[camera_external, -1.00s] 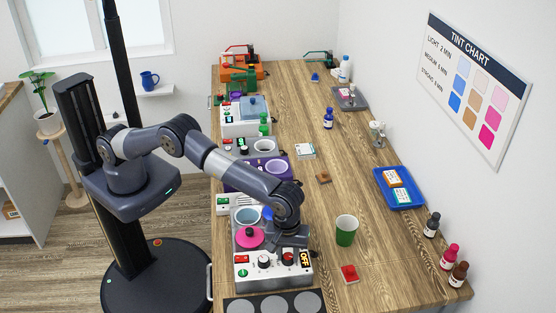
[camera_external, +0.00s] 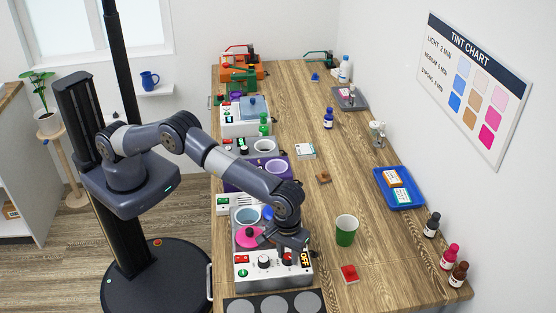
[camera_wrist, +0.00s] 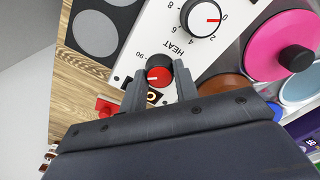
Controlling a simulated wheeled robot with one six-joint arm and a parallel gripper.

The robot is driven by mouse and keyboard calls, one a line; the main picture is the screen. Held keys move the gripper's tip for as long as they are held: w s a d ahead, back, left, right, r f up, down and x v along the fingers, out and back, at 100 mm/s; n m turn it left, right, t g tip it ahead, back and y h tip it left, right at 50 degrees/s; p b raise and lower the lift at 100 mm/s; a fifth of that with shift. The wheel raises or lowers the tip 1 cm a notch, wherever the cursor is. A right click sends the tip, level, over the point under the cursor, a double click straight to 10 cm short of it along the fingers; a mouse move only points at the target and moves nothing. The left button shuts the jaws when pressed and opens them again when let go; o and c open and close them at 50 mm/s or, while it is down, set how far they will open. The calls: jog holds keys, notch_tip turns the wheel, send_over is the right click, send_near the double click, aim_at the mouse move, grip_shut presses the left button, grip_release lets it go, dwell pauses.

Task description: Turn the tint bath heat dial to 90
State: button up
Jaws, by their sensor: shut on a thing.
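The tint bath (camera_external: 243,284) is a white-fronted unit at the near end of the bench. My gripper (camera_wrist: 160,85) is at its front panel, with a finger on each side of a small black dial with a red cap (camera_wrist: 158,75), shut on it. A "90" mark is printed beside this dial, and HEAT is lettered nearby. The cap's white pointer line lies roughly level in the wrist view; I cannot tell its exact reading. The panel's display (camera_external: 305,259) reads OFF.
A pink lid with a dark knob (camera_wrist: 275,40) lies on top of the unit. A green cup (camera_external: 346,232) and a red block (camera_external: 349,274) stand to the right. The bench between cup and blue tray (camera_external: 414,203) is clear.

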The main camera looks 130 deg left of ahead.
aim_at(287, 255)
jog(key=m, duration=0.6)
jog(key=shift+p, duration=0.35)
dwell(0.4)
jog(key=o, duration=1)
jog(key=shift+r, duration=0.1)
notch_tip(287, 255, up, 11)
jog(key=shift+s+a+f+b, duration=0.1)
jog(key=shift+s+f+b, duration=0.1)
jog(key=shift+b, duration=0.4)
